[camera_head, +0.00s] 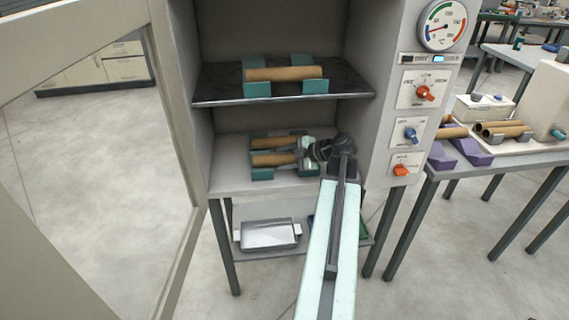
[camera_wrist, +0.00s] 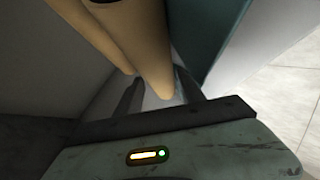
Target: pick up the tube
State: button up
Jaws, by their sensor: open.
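Two brown cardboard tubes lie side by side in teal cradles on the lower shelf of the cabinet: a rear tube (camera_head: 272,143) and a front tube (camera_head: 270,160). My gripper (camera_head: 306,147) is at their right ends, partly hiding them. In the wrist view, the near end of one tube (camera_wrist: 148,45) lies between the two dark fingers of my gripper (camera_wrist: 157,82). The fingers are open, with a gap showing on the left side of the tube; contact on the right is hard to tell. Part of the second tube (camera_wrist: 104,20) shows to its left.
Another tube (camera_head: 285,74) rests in a cradle on the dark upper shelf (camera_head: 215,90), above my gripper. The cabinet door (camera_head: 180,200) stands open at left, and the control panel (camera_head: 408,110) is at right. More tubes (camera_head: 500,130) lie on the right-hand table.

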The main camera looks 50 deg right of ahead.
aim_at(280, 157)
jog(key=shift+x, duration=0.8)
grip_shut()
notch_tip(280, 157, up, 10)
jog(key=p, duration=1)
jog(key=shift+r, duration=0.15)
